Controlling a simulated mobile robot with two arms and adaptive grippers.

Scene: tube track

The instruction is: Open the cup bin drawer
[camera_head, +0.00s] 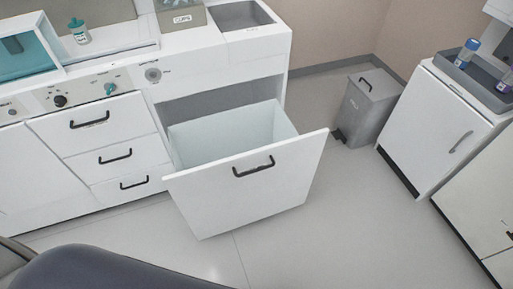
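The cup bin drawer (219,197) is pulled far out from the white cabinet, in the middle of the head view. Its white front panel carries a black bar handle (253,168). The light-coloured bin inside (225,136) is open at the top, and the parts of it I can see look empty. Neither of my grippers is in view.
The white cabinet has several closed drawers (113,157) left of the bin. A grey pedal bin (364,108) stands on the floor behind right. A white cabinet (424,128) with a grey tray (470,79) is at the right. A dark padded edge (95,272) lies lower left. The floor right of the drawer is clear.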

